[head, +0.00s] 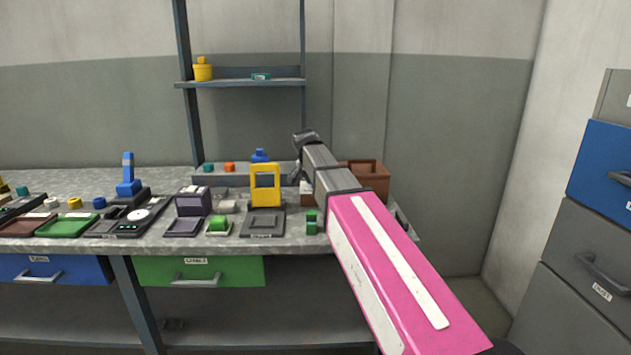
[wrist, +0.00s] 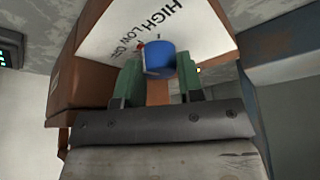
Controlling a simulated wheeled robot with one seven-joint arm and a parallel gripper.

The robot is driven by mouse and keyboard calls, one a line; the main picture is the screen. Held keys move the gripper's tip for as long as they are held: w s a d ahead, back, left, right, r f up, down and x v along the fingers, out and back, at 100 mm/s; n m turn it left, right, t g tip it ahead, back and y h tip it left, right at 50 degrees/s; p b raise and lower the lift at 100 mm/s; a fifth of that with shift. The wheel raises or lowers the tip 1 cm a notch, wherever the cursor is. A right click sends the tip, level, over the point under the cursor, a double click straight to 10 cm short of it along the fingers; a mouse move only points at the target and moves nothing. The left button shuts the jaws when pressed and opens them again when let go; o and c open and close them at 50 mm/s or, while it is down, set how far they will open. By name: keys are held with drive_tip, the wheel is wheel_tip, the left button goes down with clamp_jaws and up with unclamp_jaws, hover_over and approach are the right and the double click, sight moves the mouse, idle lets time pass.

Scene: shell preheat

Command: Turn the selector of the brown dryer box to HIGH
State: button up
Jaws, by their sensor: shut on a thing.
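The brown dryer box (head: 376,182) stands at the right end of the workbench, partly hidden behind my arm. In the wrist view the brown dryer box (wrist: 78,80) has a white panel (wrist: 105,28) lettered HIGH, LOW and a partly hidden third label that looks like OFF. The selector (wrist: 160,60) is a round blue knob below the lettering, with a small red mark at its upper left, near LOW and the third label. I cannot tell exactly which label it points to. My gripper (wrist: 158,82) has its green fingers on either side of the knob and is shut on it.
The workbench (head: 285,245) holds a yellow frame (head: 265,185), a small green block (head: 312,222), a purple-grey box (head: 193,201) and several trays left of my arm. A shelf (head: 240,83) rises behind. Drawer cabinets (head: 590,230) stand at the right.

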drive_tip(key=shift+m+h, duration=0.3)
drive_tip(key=shift+m, duration=0.8)
drive_tip(key=shift+g, duration=0.3)
drive_tip(key=o, duration=0.9)
